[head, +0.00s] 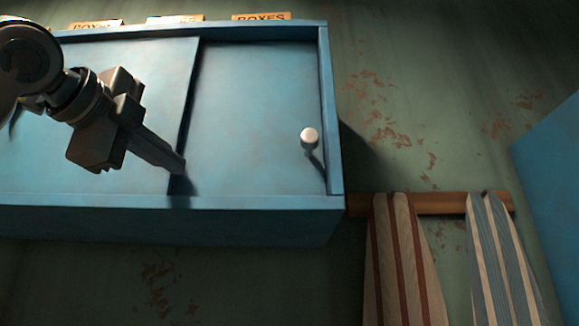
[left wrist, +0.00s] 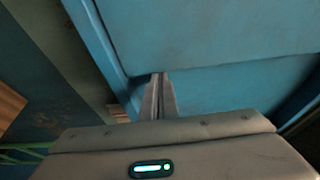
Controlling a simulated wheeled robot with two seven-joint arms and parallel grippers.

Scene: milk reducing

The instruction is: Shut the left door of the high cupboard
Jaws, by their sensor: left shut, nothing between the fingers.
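The high cupboard (head: 240,202) is blue and hangs on the wall. Its left door (head: 150,70) is a flat blue panel whose right edge runs down the cupboard's middle, with a dark line of shadow beside it. The right door (head: 250,100) carries a round white knob (head: 309,135). My left gripper (head: 179,168) is shut and empty, its tips by the lower end of the left door's right edge. In the left wrist view the closed fingers (left wrist: 159,85) point at a blue panel edge; I cannot tell if they touch. My arm hides the left door's left part.
Several signs, one reading BOXES (head: 262,16), stand along the cupboard top. A blue surface (head: 555,170) stands at the far right.

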